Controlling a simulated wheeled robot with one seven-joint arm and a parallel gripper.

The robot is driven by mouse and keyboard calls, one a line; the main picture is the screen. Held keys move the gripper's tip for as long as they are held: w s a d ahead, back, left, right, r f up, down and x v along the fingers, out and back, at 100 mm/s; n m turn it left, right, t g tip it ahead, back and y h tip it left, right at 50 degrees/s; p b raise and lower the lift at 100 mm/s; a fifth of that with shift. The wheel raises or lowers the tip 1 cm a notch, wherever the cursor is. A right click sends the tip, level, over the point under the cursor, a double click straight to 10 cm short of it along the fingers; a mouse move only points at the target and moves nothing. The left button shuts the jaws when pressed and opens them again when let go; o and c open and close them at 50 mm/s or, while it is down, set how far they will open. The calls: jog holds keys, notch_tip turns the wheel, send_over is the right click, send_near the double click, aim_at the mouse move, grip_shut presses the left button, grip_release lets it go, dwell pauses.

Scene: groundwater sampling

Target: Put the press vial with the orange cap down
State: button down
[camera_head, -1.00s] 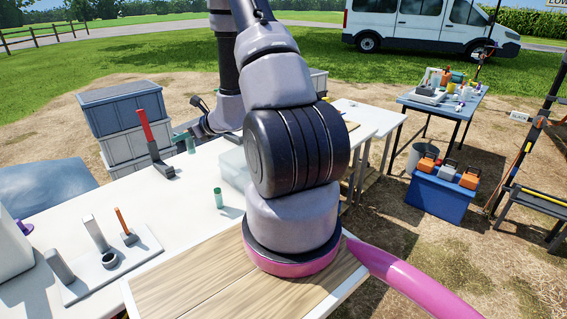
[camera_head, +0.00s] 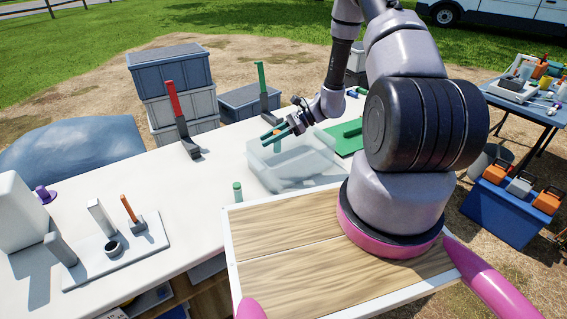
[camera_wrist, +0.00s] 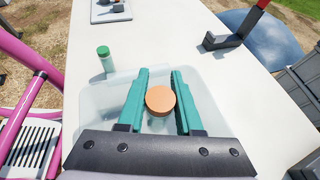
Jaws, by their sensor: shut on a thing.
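My gripper (camera_wrist: 160,76) is shut on the press vial, whose round orange cap (camera_wrist: 160,99) shows between the two teal fingers in the wrist view. The cap hides most of the vial from above. In the head view my gripper (camera_head: 283,130) is over the clear tray (camera_head: 297,184), and a teal body hangs below the fingers. The tray also shows in the wrist view (camera_wrist: 95,112), beneath the fingers. I cannot tell whether the vial touches the tray. A green-capped vial (camera_head: 237,192) stands upright on the white table, beside the tray; it also shows in the wrist view (camera_wrist: 105,59).
A red-handled stand (camera_head: 181,122) and a green-handled stand (camera_head: 262,90) rise from the table's far side. A green mat (camera_head: 347,137) lies right of the tray. A grey fixture board (camera_head: 115,251) is at left. The table's middle left is clear.

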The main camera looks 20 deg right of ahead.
notch_tip(320, 180, down, 8)
jog(key=shift+a+f, duration=0.1)
jog(key=shift+f, duration=0.1)
dwell(0.3)
jog(key=shift+f, duration=0.2)
jog(key=c, duration=0.6)
grip_release()
jog(key=shift+r, duration=0.1)
